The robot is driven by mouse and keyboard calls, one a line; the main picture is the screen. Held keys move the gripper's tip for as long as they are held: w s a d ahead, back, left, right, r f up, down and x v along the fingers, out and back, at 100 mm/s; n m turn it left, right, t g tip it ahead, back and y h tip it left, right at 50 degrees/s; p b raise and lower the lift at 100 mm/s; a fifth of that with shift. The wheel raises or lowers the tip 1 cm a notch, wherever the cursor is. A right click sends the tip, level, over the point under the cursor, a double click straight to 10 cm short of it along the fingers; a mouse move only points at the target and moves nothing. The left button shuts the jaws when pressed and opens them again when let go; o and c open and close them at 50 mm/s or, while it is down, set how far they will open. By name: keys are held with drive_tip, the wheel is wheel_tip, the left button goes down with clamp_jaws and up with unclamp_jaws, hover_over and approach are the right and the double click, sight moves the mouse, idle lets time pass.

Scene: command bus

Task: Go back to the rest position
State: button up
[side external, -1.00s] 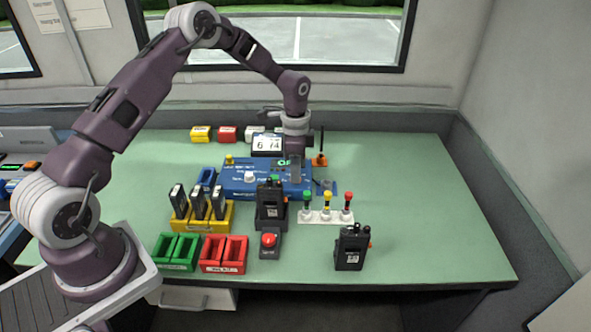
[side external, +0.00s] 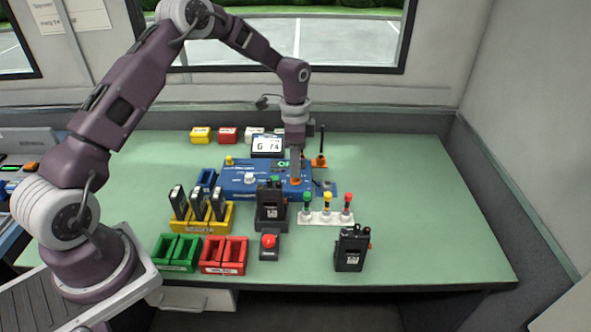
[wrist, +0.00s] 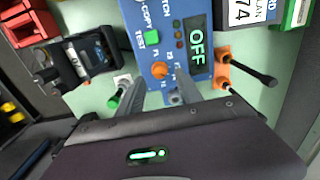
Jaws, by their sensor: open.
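My gripper (side external: 296,170) hangs over the right part of the blue panel box (side external: 235,182). In the wrist view its two grey fingers (wrist: 160,84) are apart, with nothing between them. An orange knob (wrist: 159,70) on the panel lies just beyond the fingertips; in the side view the knob (side external: 295,181) shows right below them. A green button (wrist: 153,37) sits beside the knob. The panel display (wrist: 197,47) reads OFF. Whether the fingers touch the knob I cannot tell.
A black radio in a charger (side external: 271,205) stands in front of the panel. Another radio (side external: 351,249) stands at front right. Three coloured lamps (side external: 327,216) stand nearby. Yellow (side external: 201,226), green (side external: 176,265) and red (side external: 223,270) trays are at front left. The table's right side (side external: 430,220) is clear.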

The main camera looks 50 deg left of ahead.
wheel_tip(320, 180, up, 4)
drive_tip(key=shift+f, duration=0.1)
drive_tip(key=s+d+r+n+t+y, duration=0.1)
drive_tip(key=s+d+r+n, duration=0.15)
drive_tip(key=s+r, duration=0.6)
drive_tip(key=s+d+r+n+t, duration=0.1)
drive_tip(key=s+d+r+t, duration=0.3)
drive_tip(key=r, duration=0.7)
drive_tip(key=s+d+n, duration=0.1)
drive_tip(key=s+n, duration=0.1)
drive_tip(key=s, duration=0.8)
drive_tip(key=s+d+n+h, duration=0.1)
drive_tip(key=s+n, duration=0.2)
drive_tip(key=s, duration=0.7)
drive_tip(key=shift+s+d+r+t, duration=0.3)
drive_tip(key=shift+s+d+r, duration=0.05)
drive_tip(key=shift+s+r, duration=0.1)
drive_tip(key=shift+w+n, duration=0.1)
drive_tip(key=shift+n, duration=0.15)
